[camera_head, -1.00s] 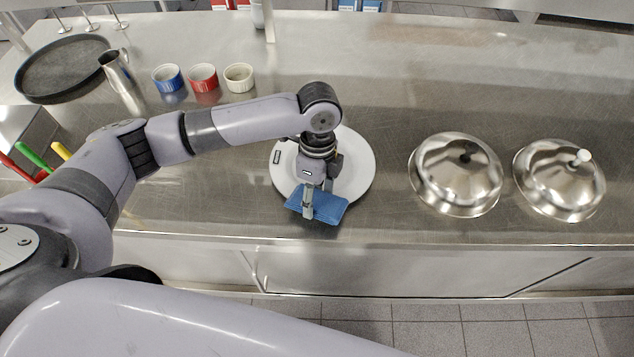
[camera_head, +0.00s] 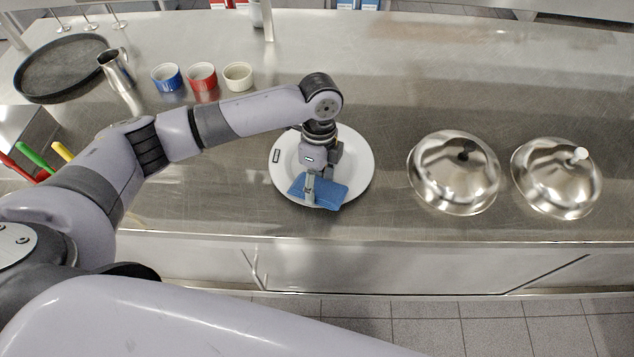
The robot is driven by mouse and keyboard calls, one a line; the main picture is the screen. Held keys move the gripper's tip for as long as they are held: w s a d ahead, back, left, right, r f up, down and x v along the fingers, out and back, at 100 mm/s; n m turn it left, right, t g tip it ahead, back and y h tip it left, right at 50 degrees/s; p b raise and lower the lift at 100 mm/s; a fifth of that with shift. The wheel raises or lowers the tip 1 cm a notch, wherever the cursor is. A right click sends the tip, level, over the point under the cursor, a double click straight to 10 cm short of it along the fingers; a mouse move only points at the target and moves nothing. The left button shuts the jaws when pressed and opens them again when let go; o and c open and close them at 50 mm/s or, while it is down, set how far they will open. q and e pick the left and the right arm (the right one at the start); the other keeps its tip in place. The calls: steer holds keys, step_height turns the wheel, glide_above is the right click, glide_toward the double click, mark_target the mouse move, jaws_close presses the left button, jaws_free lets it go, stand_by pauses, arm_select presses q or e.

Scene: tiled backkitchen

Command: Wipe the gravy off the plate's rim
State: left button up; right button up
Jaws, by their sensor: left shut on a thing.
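A white plate (camera_head: 358,165) lies on the steel counter in the middle of the head view. My left gripper (camera_head: 312,196) points down over the plate's near part, shut on a blue cloth (camera_head: 332,194). The cloth lies over the near side of the plate's rim; whether it presses on the rim I cannot tell. A small dark mark (camera_head: 276,156) shows at the plate's left rim. I see no gravy for certain; my gripper and the cloth hide part of the plate. My right gripper is not in view.
Two steel domes (camera_head: 453,172) (camera_head: 556,178) stand to the right of the plate. Blue, red and cream ramekins (camera_head: 202,77), a steel jug (camera_head: 116,69) and a round black tray (camera_head: 62,68) are at the back left. Colored handles (camera_head: 36,157) stick up at the left. The counter behind the plate is clear.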

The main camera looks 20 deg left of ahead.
arm_select(q)
steer(key=r+p, duration=0.2)
steer(key=w+r+p, duration=0.1)
steer(key=r+p, duration=0.2)
steer(key=shift+a+r+p, duration=0.15)
steer(key=shift+r+p, duration=0.2)
steer(key=shift+w+r, duration=0.1)
steer(key=r+p, duration=0.2)
steer(key=r, duration=0.1)
steer(key=shift+w+p, duration=0.2)
steer(key=shift+p, duration=0.2)
steer(key=shift+f, duration=0.15)
